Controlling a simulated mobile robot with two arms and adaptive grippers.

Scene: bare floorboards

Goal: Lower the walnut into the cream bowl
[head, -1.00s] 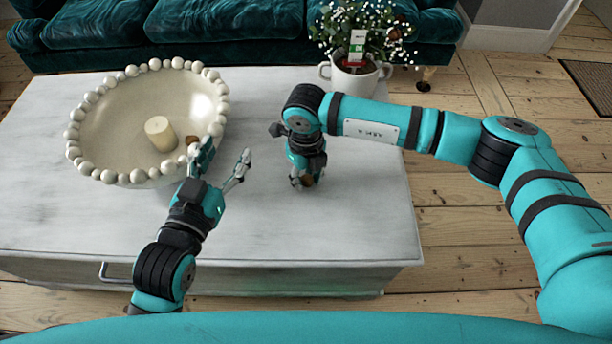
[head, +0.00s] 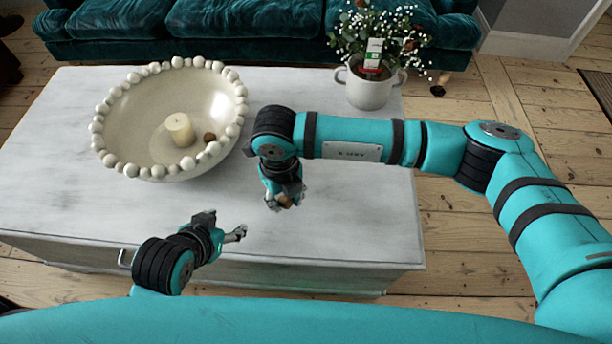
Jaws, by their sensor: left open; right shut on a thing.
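The cream bowl (head: 160,157), edged with round beads, stands on the left of the pale table. Inside it are a cream candle-like cylinder (head: 181,130) and a small brown round thing (head: 209,137), which looks like a walnut. My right gripper (head: 285,205) points down over the table, right of and in front of the bowl. It is shut on a small brown thing (head: 286,200), likely the walnut, partly hidden by the fingers. My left gripper (head: 238,231) is open and empty near the table's front edge, in front of the bowl.
The table (head: 350,220) is otherwise mostly clear on the right. A white two-handled pot (head: 368,90) with a flowering plant stands at its back right. A teal sofa (head: 250,28) is behind the table.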

